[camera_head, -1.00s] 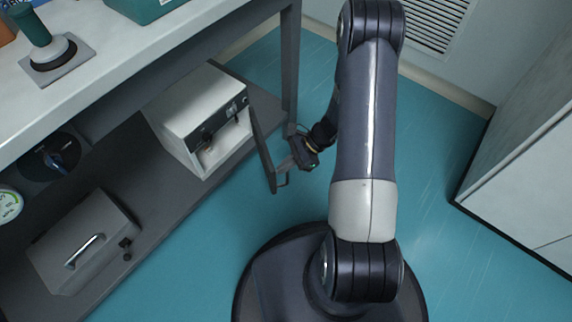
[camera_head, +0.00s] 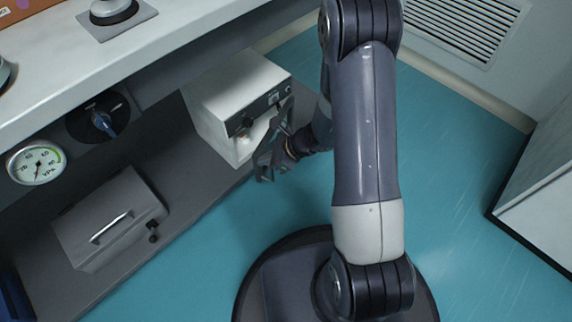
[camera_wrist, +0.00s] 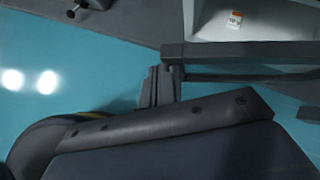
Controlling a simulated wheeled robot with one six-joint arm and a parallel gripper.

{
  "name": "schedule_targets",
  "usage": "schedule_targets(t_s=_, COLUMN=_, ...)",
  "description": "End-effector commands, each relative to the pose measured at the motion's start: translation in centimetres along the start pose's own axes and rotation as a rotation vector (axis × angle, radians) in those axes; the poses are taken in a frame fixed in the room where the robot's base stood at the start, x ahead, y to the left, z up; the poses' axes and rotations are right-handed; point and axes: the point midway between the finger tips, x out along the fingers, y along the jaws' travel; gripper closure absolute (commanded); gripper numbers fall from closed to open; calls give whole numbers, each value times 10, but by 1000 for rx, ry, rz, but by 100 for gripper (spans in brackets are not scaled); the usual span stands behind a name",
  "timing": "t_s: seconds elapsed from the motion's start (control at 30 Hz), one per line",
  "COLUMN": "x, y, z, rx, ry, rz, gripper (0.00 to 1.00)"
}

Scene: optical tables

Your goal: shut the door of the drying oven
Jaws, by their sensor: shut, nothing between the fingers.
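The drying oven (camera_head: 238,88) is a white box with a dark control strip, on the grey lower shelf. Its door (camera_head: 265,158) is a dark panel standing partly open at the front right, seen nearly edge-on. In the wrist view the door (camera_wrist: 240,52) crosses as a dark slab below the pale oven chamber (camera_wrist: 265,22), where a small container with an orange and white label (camera_wrist: 235,18) shows. My gripper (camera_head: 279,150) is at the door's outer side, partly hidden by my arm. In the wrist view its shut fingers (camera_wrist: 164,72) reach the door's free end, apparently touching it.
A grey case with a handle (camera_head: 110,222) lies on the same shelf (camera_head: 180,195). A dial gauge (camera_head: 37,164) and a dark round knob (camera_head: 98,120) are at the left. The white worktop (camera_head: 150,48) overhangs the shelf. The teal floor (camera_head: 455,140) is clear at the right.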

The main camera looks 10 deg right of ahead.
Motion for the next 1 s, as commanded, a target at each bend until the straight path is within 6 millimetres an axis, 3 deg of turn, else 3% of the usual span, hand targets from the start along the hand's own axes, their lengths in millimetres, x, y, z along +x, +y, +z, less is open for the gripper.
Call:
schedule_targets(t_s=0.1, x=20, y=-5, z=17, rx=-9, ry=-1, rz=3, gripper=100)
schedule_targets(t_s=0.4, x=53, y=-21, z=52, rx=12, ry=-1, rz=-14, gripper=100)
schedule_targets(t_s=0.7, x=67, y=-32, z=67, rx=77, ry=-1, rz=-79, gripper=100)
schedule_targets(t_s=1.0, x=68, y=-36, z=70, rx=87, ry=-2, rz=-91, gripper=100)
